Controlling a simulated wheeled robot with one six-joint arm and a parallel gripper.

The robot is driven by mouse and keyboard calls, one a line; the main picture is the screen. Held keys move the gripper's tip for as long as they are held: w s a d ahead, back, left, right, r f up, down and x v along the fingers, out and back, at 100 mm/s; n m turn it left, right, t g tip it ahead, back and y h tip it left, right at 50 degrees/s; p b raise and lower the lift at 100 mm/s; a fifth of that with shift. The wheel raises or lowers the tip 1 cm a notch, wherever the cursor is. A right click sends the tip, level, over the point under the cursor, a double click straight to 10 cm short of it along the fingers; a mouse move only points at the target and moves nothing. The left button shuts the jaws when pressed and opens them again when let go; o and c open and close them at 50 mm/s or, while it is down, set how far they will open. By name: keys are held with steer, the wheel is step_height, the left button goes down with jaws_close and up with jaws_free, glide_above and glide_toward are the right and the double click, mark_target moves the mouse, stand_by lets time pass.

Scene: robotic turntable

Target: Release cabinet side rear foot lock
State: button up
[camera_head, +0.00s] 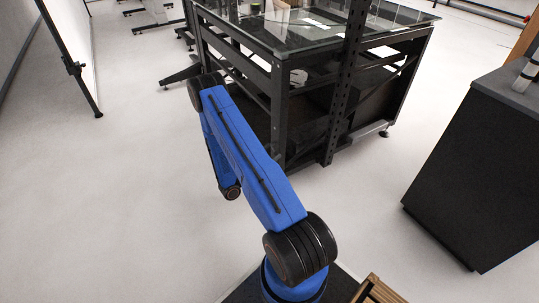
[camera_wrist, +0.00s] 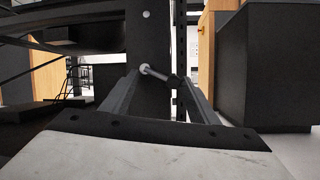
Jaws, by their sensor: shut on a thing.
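In the wrist view, my gripper (camera_wrist: 160,78) reaches forward with its two dark fingers closed on a small rod-like handle (camera_wrist: 151,71). The handle has a pale rounded end at the left and a dark body toward the right finger. It sits in front of a dark upright post (camera_wrist: 147,30) of the black frame, and I take it to be the foot lock. The foot beneath it is not visible. In the head view, my blue arm reaches to the black-framed table (camera_head: 278,110), and my gripper and the handle are hidden there.
The black-framed table has a glass top (camera_head: 310,42) and a levelling foot (camera_head: 384,133) at its right. A black cabinet (camera_head: 475,170) stands to the right, and also in the wrist view (camera_wrist: 265,65). A wooden slatted item (camera_head: 375,291) is at the bottom. Floor between is clear.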

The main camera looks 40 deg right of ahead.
steer(key=shift+o, duration=0.3)
steer(key=shift+s+a+n+t, duration=0.1)
steer(key=shift+s+n+t, duration=0.35)
steer(key=shift+n, duration=0.45)
steer(key=o, duration=0.8)
steer(key=shift+r, duration=0.1)
steer(key=shift+w, duration=0.1)
steer(key=v, duration=1.7)
steer(key=shift+a, duration=0.15)
